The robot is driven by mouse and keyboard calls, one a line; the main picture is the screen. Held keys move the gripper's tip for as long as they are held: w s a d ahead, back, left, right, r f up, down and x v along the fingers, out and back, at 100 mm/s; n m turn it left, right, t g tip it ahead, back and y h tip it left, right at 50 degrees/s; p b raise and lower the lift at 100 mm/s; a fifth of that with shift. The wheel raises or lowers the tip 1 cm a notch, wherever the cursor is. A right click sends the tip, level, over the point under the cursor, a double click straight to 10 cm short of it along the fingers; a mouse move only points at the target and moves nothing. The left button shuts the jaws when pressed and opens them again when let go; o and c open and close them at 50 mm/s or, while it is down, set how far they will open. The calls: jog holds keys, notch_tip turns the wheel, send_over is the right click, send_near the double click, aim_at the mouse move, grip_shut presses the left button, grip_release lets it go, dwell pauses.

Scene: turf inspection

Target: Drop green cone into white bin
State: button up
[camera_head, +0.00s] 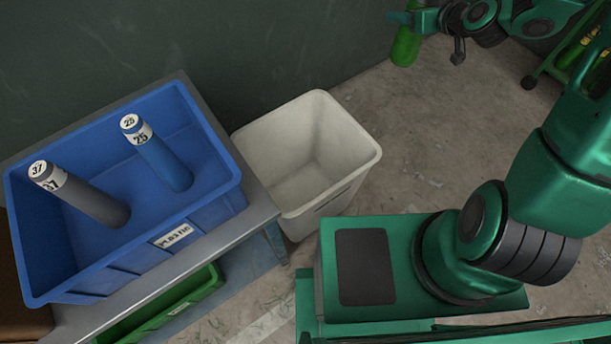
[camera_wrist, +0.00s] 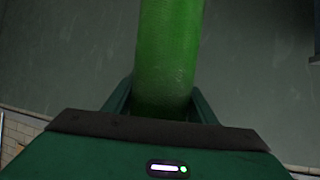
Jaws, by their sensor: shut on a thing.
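The green cone (camera_head: 405,47) hangs at the top of the head view, held by my gripper (camera_head: 402,19). In the wrist view the green cone (camera_wrist: 168,50) is between the two fingers of my gripper (camera_wrist: 161,98), which is shut on it. Its far end runs out of the wrist view. The white bin (camera_head: 365,163) stands on the floor left of and below the cone in the head view. The visible inside of the bin looks empty. The cone is apart from the bin, to its upper right in the picture.
A blue crate (camera_head: 228,205) on a grey table (camera_head: 262,208) holds two numbered cylinders, blue (camera_head: 160,160) and grey (camera_head: 90,200). A green crate (camera_head: 190,300) sits below. A dark green wall (camera_head: 250,45) stands behind.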

jog(key=s+a+f+n+g+y, duration=0.2)
jog(key=s+a+f+n+g, duration=0.1)
jog(key=a+f, duration=0.6)
jog(key=s+a+f+n+g+y, duration=0.3)
jog(key=s+a+f+n, duration=0.2)
jog(key=a+f, duration=0.5)
jog(key=s+a+f+n+g+y, duration=0.3)
jog(key=s+a+f+n, duration=0.1)
jog(key=a+f, duration=0.6)
jog(key=shift+s+f, duration=0.35)
jog(key=shift+f, duration=0.8)
